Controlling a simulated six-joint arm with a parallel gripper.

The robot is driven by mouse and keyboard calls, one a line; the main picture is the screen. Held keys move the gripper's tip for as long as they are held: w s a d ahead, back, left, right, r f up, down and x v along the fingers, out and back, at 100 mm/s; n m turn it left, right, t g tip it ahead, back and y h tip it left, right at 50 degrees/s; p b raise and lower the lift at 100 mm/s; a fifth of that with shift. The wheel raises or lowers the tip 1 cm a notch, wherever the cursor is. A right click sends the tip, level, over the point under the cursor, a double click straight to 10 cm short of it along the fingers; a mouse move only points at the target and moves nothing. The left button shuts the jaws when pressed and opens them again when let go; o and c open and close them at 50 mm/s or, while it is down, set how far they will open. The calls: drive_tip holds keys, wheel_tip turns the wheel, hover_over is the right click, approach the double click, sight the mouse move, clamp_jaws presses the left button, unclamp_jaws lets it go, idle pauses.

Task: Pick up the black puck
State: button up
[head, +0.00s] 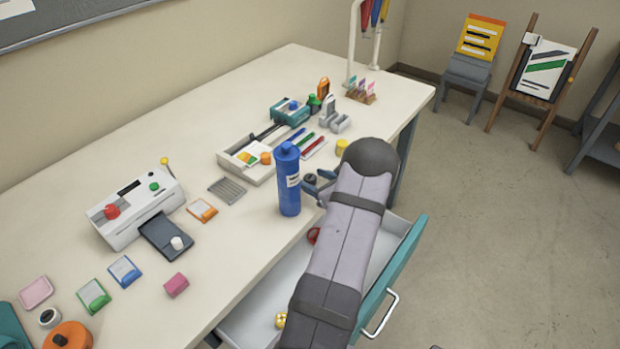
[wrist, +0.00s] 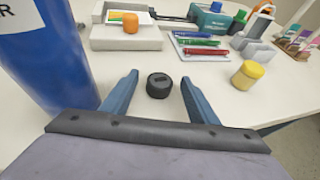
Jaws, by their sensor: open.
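The black puck (wrist: 159,86) sits on the white table, ahead of my gripper in the wrist view. In the head view the puck (head: 310,179) shows as a small dark spot just right of the blue bottle. My gripper (wrist: 160,82) is open, with one blue finger on each side of the puck's near part. I cannot tell how far the fingertips reach along it, and no finger visibly touches it. In the head view my gripper (head: 318,186) is partly hidden by my arm.
A tall blue bottle (head: 288,180) stands close to the left of my gripper. A yellow cylinder (wrist: 249,74) stands to the right. A white tray (wrist: 125,38) and a pen tray (wrist: 203,49) lie beyond. An open drawer (head: 262,309) is below the table's front edge.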

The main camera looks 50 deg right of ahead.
drive_tip(key=c, duration=1.1)
drive_tip(key=shift+r, duration=0.1)
